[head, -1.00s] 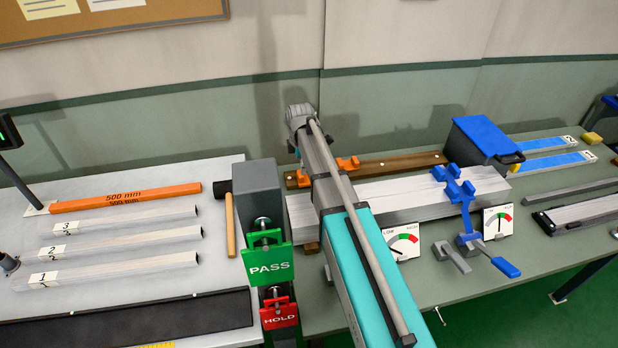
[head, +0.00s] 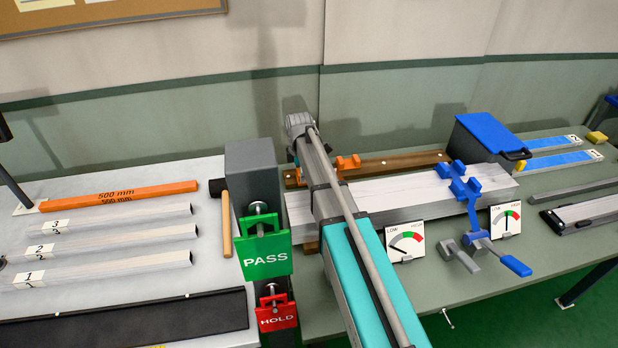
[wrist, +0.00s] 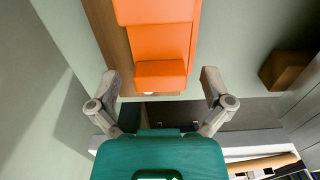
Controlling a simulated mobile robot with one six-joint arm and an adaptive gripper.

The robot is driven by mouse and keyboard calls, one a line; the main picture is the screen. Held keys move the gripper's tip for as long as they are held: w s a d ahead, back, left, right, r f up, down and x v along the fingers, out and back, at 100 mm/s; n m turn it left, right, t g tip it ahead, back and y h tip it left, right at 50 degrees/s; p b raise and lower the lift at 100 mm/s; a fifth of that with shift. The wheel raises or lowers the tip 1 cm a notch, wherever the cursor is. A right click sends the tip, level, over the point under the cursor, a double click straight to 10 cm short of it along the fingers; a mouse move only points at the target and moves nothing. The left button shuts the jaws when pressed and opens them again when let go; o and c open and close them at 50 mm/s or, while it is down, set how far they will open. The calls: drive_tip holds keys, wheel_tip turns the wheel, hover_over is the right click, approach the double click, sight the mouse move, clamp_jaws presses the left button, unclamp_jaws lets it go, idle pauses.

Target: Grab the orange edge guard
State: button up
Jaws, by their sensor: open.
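The orange edge guard (head: 347,163) sits on a brown wooden strip at the back of the bench, partly hidden behind my arm in the head view. In the wrist view the orange edge guard (wrist: 161,40) fills the top middle, with a raised block at its near end. My gripper (wrist: 160,78) is open, with one finger to each side of that near end. Nothing is held between the fingers. In the head view my arm hides the gripper.
A dark post with a green PASS sign (head: 265,255) stands left of my arm. A brown block (wrist: 284,70) is at right in the wrist view.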

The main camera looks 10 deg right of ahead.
idle(0.4)
drive_tip(key=c, duration=1.1)
drive_tip(key=shift+r, duration=0.2)
wheel_tip(320, 180, up, 2)
drive_tip(key=shift+r+p, duration=0.1)
drive_tip(key=shift+p, duration=1.15)
drive_tip(key=s+a+r+p, duration=0.5)
drive_tip(key=s+r+p, duration=0.5)
drive_tip(key=s, duration=0.3)
drive_tip(key=shift+a+r+p, duration=0.15)
drive_tip(key=shift+r+p, duration=0.05)
drive_tip(key=shift+p, duration=0.1)
